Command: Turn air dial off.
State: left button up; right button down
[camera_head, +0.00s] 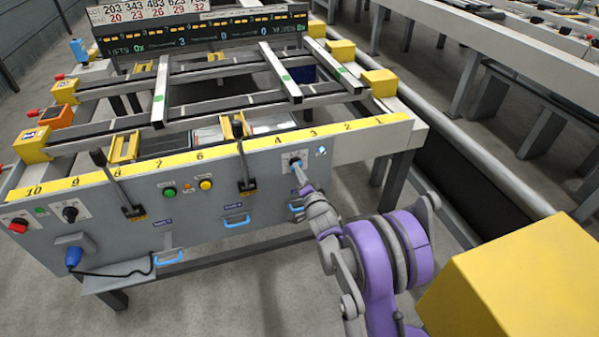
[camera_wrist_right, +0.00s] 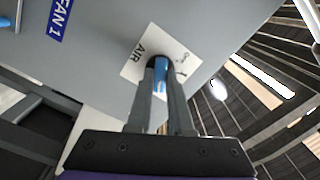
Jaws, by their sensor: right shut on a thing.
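The air dial (camera_head: 295,163) is a dark knob on a white plate near the right end of the grey panel in the head view. In the right wrist view the white plate (camera_wrist_right: 136,66) reads AIR, and the dial (camera_wrist_right: 159,62) is mostly hidden between the fingers. My right gripper (camera_head: 301,176) reaches the dial from the front right. In the right wrist view its two fingers (camera_wrist_right: 160,75) are shut on the dial, with a blue part showing between them. The dial's exact setting cannot be read. My left gripper is not in view.
A lit white-blue lamp (camera_head: 321,151) sits right of the dial. Black levers (camera_head: 243,155), a green button (camera_head: 169,192), a yellow button (camera_head: 205,184) and blue handles (camera_head: 237,221) are on the same panel. A blue FAN 1 label (camera_wrist_right: 60,18) is nearby.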

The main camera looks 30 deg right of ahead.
jog(key=shift+n, duration=0.4)
jog(key=n+b, duration=0.3)
jog(key=n, duration=1.9)
jog(key=shift+n, duration=0.4)
jog(key=shift+n+b, duration=0.3)
jog(key=c, duration=0.8)
grip_release()
jog(key=shift+d, duration=0.1)
jog(key=shift+s, duration=0.1)
